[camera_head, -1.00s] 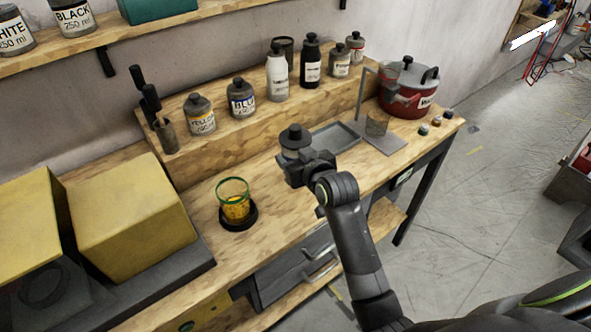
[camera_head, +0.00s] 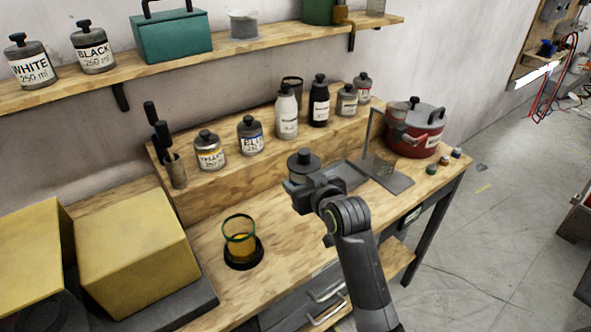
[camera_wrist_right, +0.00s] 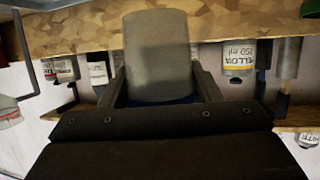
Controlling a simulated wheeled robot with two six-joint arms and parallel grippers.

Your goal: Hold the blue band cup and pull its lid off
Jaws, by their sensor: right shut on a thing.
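My right gripper (camera_head: 313,190) is shut on the blue band cup, raised above the workbench (camera_head: 205,250). In the right wrist view the cup is a greyish, cloudy cylinder (camera_wrist_right: 157,50) between the two fingers, with a strip of its blue band (camera_wrist_right: 185,100) showing at the palm's edge. Its dark lid (camera_head: 303,159) with a round knob sits on top of the cup in the head view. The gripper hides most of the cup body there. My left gripper is not in view.
A green-rimmed glass with orange contents (camera_head: 239,240) stands on a black round base to the left. A red pot (camera_head: 415,132) stands at the right. Bottles line the raised step. Yellow boxes (camera_head: 135,250) fill the left.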

